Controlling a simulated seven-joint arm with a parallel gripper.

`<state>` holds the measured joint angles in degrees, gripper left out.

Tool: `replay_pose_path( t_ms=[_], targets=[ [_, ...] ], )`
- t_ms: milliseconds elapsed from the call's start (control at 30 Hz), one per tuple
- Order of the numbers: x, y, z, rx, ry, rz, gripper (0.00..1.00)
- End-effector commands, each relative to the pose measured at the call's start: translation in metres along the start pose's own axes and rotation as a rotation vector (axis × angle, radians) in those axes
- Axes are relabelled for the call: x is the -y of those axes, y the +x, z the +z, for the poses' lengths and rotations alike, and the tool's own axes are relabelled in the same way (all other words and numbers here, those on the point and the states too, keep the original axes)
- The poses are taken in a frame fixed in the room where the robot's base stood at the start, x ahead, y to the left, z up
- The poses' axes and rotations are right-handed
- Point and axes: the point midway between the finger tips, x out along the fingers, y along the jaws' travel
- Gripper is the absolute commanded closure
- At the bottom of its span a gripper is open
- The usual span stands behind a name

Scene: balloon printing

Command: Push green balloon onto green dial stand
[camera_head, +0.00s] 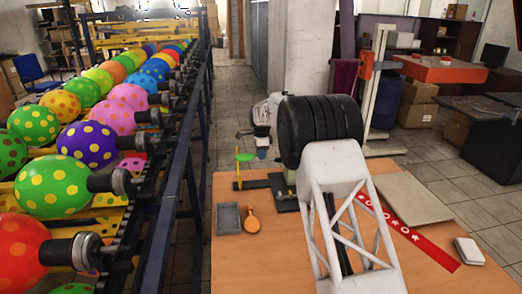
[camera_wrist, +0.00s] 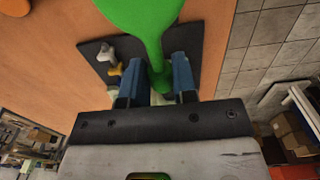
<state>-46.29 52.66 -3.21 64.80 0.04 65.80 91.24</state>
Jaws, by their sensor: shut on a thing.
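In the wrist view, the flat green balloon (camera_wrist: 142,18) points away from me. My gripper (camera_wrist: 156,78) is shut on its narrow neck, between two blue fingers. In the head view, my gripper (camera_head: 262,152) is above the far edge of the table, and a flat green shape beside it on the left looks like the balloon (camera_head: 245,157). A black base plate (camera_wrist: 97,47) with a silver and a yellow knob lies below the fingers. It seems to belong to the green dial stand (camera_head: 290,178), partly hidden by my arm. I cannot tell whether the neck touches the stand.
An orange balloon (camera_head: 252,220) lies beside a grey tray (camera_head: 228,219) on the orange table. A yellow upright (camera_head: 238,176) stands near the far left edge. A red patterned strip (camera_head: 437,252) and a white box (camera_head: 469,251) are at right. A rack of inflated balloons stands left.

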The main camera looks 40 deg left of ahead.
Motion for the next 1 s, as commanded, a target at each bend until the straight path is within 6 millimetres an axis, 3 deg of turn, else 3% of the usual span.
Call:
replay_pose_path(
  t_ms=[467, 1000],
  targets=[
    [-0.001, 0.035, -0.002, 0.000, 0.000, 0.002, 0.87],
    [0.000, 0.033, -0.033, 0.000, 0.000, 0.000, 0.87]
  ],
)
